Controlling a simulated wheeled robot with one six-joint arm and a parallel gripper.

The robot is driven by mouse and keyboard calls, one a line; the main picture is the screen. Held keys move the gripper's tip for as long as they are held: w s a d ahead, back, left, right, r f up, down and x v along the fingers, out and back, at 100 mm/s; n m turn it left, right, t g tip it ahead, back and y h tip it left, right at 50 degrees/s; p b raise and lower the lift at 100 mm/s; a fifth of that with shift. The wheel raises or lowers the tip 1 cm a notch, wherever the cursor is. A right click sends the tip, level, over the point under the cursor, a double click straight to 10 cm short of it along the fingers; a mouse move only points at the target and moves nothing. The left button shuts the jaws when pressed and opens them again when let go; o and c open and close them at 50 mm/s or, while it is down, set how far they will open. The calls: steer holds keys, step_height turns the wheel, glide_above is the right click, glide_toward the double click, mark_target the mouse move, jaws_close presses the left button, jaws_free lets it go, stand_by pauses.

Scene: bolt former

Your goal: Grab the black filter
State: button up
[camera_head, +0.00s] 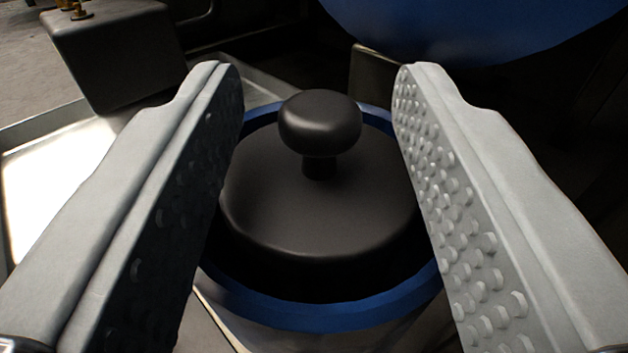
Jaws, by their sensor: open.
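The black filter (318,205) is a round dark disc with a mushroom-shaped knob (320,122) on top. It sits upright inside a blue ring (335,316), in the middle of the view. My gripper (318,80) is open, with one grey studded finger on each side of the filter and its knob. The fingers appear apart from the knob. The filter's left and right edges are partly hidden behind the fingers, and its underside is hidden in the ring.
A dark metal box (118,50) with brass fittings stands at the upper left. A pale metal tray (60,165) lies at the left. A large blue rounded part (470,30) hangs over the upper right. The right side is dark and hard to make out.

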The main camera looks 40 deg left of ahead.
steer(key=shift+w+a, duration=0.5)
jaws_close()
